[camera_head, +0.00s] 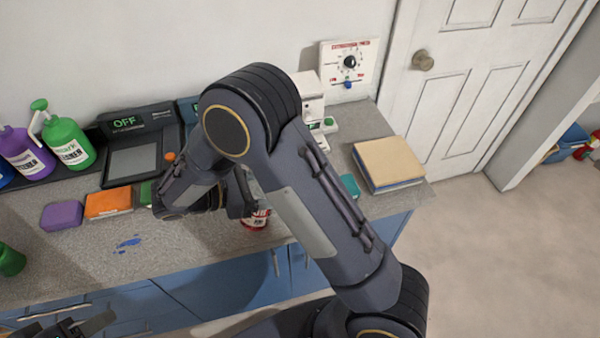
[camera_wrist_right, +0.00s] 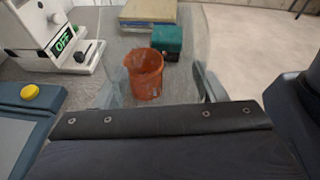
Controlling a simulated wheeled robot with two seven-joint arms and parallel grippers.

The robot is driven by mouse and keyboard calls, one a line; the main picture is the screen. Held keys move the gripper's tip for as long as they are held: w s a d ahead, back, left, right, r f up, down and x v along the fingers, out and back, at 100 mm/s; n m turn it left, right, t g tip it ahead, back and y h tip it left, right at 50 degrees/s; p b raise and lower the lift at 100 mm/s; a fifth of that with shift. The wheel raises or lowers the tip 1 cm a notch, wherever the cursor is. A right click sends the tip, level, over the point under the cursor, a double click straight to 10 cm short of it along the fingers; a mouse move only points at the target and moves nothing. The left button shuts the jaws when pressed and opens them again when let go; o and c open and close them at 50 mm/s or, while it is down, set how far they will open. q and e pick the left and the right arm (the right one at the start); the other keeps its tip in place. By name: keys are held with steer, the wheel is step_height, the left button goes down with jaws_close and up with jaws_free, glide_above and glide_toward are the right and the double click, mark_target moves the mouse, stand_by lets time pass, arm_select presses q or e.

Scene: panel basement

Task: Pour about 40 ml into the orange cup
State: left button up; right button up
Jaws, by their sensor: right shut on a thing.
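I cannot see any stream. My left gripper (camera_head: 78,326) is at the bottom left of the head view, away from the cup, cut by the frame edge.
A teal box (camera_wrist_right: 168,40) stands close behind the cup, with a stack of books (camera_head: 388,164) beyond it.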

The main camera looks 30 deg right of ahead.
steer(key=h, duration=0.2)
steer(key=d+h, duration=0.1)
steer(key=shift+w+d+r+m+g+h+b, duration=0.1)
steer(key=shift+d+r+m+g+h+b, duration=0.1)
steer(key=shift+m+g+h+b, duration=0.15)
steer(key=shift+d, duration=0.1)
stand_by(1.0)
